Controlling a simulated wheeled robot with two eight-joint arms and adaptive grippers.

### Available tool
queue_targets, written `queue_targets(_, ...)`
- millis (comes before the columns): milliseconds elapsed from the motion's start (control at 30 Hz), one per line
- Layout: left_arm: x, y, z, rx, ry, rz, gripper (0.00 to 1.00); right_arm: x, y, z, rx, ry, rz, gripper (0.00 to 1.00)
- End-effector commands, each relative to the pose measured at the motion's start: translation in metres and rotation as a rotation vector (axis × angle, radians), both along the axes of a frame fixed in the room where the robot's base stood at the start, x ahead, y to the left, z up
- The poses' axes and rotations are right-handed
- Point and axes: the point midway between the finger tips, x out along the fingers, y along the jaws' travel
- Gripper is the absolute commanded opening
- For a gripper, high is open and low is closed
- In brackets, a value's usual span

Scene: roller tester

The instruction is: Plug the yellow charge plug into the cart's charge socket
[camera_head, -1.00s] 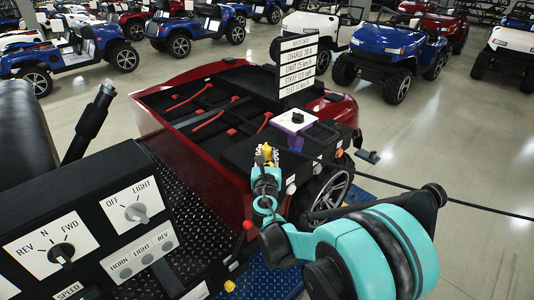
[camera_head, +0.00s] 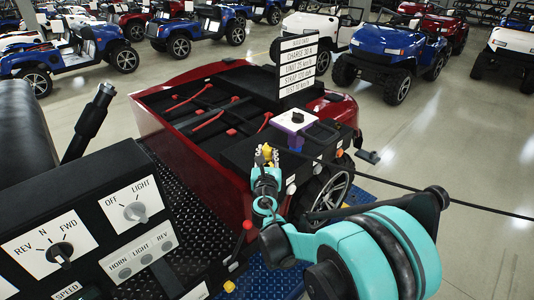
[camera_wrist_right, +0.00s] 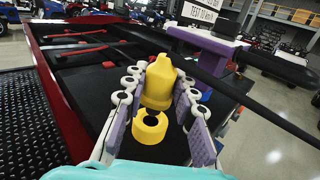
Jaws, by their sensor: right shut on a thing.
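My right gripper (camera_head: 266,158) is over the black deck at the rear side of the red cart (camera_head: 190,72). It is shut on the yellow charge plug (camera_wrist_right: 159,82), which stands between its purple-and-grey fingers in the right wrist view. The plug's yellow top also shows between the fingertips in the head view (camera_head: 267,151). A yellow ring with a dark round hole (camera_wrist_right: 150,127) lies just below the plug in the wrist view. I cannot tell whether it is the charge socket or whether the plug touches it. My left gripper is out of view.
A purple stand with a white top and black knob (camera_head: 295,121) is close right of the gripper, below a black sign (camera_head: 298,66). A control panel (camera_head: 90,235) fills the lower left.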

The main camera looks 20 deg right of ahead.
Motion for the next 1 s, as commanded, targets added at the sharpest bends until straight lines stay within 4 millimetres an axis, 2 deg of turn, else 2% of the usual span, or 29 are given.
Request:
queue_targets(967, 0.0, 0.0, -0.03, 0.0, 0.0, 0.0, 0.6, 0.0, 0.0, -0.031, 0.0, 0.0, 0.0, 0.0)
queue_targets(1000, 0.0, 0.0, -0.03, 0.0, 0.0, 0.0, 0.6, 0.0, 0.0, -0.031, 0.0, 0.0, 0.0, 0.29)
